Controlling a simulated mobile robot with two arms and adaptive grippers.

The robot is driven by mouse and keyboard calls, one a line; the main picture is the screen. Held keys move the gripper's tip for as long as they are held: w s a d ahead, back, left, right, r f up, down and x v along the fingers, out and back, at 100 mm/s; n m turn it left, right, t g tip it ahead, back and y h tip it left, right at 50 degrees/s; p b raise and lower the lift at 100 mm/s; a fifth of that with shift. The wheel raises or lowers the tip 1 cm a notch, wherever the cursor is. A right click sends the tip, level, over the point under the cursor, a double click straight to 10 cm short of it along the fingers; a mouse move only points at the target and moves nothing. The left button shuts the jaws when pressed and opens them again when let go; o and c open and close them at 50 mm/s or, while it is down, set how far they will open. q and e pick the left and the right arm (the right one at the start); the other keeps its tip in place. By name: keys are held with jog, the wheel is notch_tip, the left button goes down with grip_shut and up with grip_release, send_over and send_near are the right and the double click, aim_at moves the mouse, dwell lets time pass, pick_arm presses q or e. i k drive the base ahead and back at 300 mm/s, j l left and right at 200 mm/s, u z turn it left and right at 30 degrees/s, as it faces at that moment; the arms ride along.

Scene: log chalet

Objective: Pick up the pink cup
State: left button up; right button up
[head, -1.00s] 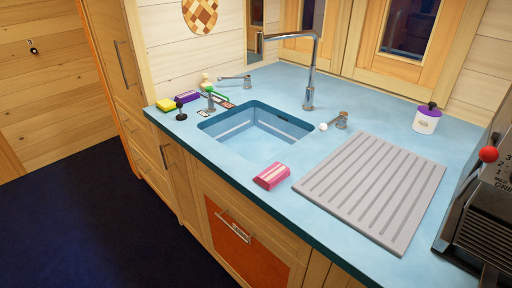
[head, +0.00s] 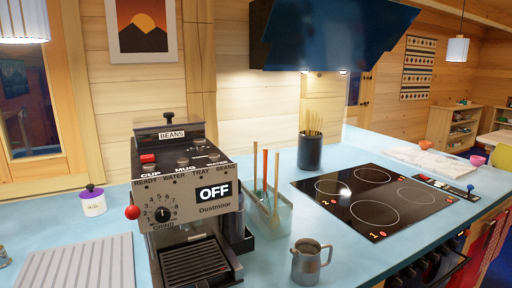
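A small pink cup-like thing (head: 477,160) stands far off at the right, near the far end of the blue counter (head: 275,185). It is too small to tell for sure that it is a cup. Neither of my grippers is in view.
A coffee machine (head: 190,200) stands in front, with a metal jug (head: 308,262), a utensil holder (head: 268,212) and a dark pot of sticks (head: 310,150) to its right. A black hob (head: 375,200) lies beyond. A range hood (head: 330,38) hangs above.

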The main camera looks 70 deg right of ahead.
aim_at(476, 161)
jog(key=z, duration=3.6)
jog(key=i+l+z, duration=0.1)
jog(key=z, duration=0.15)
jog(key=i+l+z, duration=0.3)
jog(key=i, duration=0.6)
jog(key=i+z, duration=0.3)
jog(key=i, duration=0.55)
